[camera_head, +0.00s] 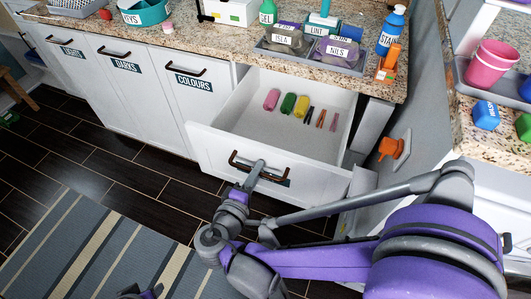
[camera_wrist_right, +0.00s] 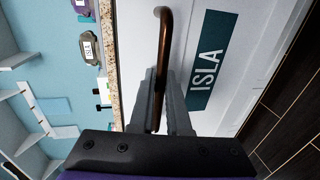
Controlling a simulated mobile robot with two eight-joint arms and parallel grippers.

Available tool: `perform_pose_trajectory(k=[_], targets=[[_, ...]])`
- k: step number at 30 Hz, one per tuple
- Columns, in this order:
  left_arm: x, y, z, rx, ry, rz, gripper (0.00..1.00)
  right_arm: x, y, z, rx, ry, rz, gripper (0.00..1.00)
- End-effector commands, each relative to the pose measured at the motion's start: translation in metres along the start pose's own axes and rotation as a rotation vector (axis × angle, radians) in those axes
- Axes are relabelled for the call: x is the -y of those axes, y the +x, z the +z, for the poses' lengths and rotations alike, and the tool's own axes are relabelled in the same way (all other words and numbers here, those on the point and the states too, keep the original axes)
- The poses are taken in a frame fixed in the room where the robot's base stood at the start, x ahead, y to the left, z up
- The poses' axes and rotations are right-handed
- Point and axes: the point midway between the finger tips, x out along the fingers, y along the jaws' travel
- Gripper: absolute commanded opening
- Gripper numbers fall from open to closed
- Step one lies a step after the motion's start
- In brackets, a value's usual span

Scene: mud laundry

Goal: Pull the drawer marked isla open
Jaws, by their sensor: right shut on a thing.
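The isla drawer (camera_head: 222,152) is a white drawer standing well out from under the granite counter in the head view. Its dark teal ISLA label shows in the right wrist view (camera_wrist_right: 206,75) and is mostly hidden behind my gripper in the head view. A brown bar handle (camera_head: 236,159) is on its front; it also shows in the right wrist view (camera_wrist_right: 162,50). My right gripper (camera_head: 257,170) is shut on this handle, with its fingers on either side of the bar in the right wrist view (camera_wrist_right: 160,100). A dark and purple part of mine, perhaps the left gripper (camera_head: 142,292), barely shows at the bottom edge.
Several small coloured items (camera_head: 289,103) lie inside the drawer. Doors marked DARKS (camera_head: 122,80) and COLOURS (camera_head: 190,90) are to the left. An orange fixture (camera_head: 390,147) sticks out at the right. A tray (camera_head: 310,60) stands on the counter. A striped rug (camera_head: 105,245) covers the floor.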

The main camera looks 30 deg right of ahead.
Motion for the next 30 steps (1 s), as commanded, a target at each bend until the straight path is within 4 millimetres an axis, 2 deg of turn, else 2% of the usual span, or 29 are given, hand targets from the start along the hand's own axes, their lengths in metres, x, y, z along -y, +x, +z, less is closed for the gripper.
perform_pose_trajectory(k=[3, 9, 15, 25, 26, 30], targets=[[0.0, -0.002, -0.001, -0.001, 0.0, 0.0, 0.5, 0.004, -0.021, -0.002, -0.005, 0.0, -0.001, 0.0], [0.0, -0.003, -0.001, -0.001, 0.0, 0.0, 0.5, 0.009, -0.041, -0.001, -0.002, 0.0, 0.0, 0.0], [0.0, -0.003, -0.001, -0.001, 0.0, 0.0, 0.5, 0.01, -0.048, 0.0, 0.0, 0.0, 0.0, 0.0], [0.0, -0.003, -0.001, -0.001, 0.0, 0.0, 0.5, 0.01, -0.048, 0.0, 0.0, 0.0, 0.0, 0.0], [0.0, -0.003, -0.001, -0.001, 0.0, 0.0, 0.5, 0.01, -0.048, 0.0, 0.0, 0.0, 0.0, 0.2], [0.0, -0.003, -0.001, -0.001, 0.0, 0.0, 0.5, 0.01, -0.048, 0.0, 0.0, 0.0, 0.0, 0.44]])
